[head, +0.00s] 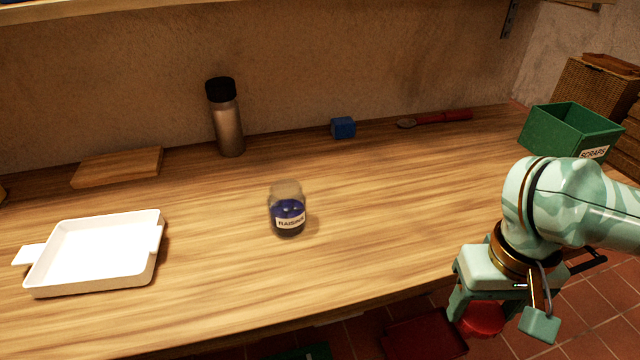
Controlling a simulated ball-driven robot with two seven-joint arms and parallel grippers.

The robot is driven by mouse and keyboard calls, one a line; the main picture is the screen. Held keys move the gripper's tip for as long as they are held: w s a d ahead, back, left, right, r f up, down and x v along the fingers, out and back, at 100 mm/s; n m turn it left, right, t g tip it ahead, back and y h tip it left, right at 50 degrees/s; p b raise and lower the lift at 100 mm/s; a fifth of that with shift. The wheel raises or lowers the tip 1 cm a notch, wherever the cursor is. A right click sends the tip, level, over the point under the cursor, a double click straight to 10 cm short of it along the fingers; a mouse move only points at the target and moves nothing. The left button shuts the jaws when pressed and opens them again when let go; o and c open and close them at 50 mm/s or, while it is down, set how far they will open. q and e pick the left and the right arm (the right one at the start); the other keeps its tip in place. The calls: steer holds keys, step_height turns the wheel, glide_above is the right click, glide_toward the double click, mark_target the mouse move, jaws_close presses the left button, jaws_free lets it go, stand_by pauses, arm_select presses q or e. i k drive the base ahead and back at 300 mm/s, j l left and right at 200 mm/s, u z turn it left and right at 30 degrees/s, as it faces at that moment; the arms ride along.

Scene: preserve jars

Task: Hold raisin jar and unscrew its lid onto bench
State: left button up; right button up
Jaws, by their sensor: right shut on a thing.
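The raisin jar (287,212) stands upright on the wooden bench (360,230), left of the picture's middle. It is clear glass with dark contents and a white RAISINS label. Its top shows no lid, and no gripper touches it. My right gripper (498,314) is at the lower right, past the bench's front edge and well away from the jar. It is shut on a round red lid (482,319), partly hidden by the fingers. My left gripper is out of view.
A white tray (38,280) sits at the left. A wooden board (118,166), black-capped flask (228,125), blue block (343,128) and red-handled spoon (440,119) lie along the back. A green SCRAPS bin (560,135) stands at the right. The bench right of the jar is clear.

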mark_target(287, 202)
steer(key=i+l+u, duration=0.3)
steer(key=l+u, duration=0.3)
steer(key=i+l+u, duration=0.1)
steer(key=l+u, duration=0.25)
steer(key=l, duration=0.15)
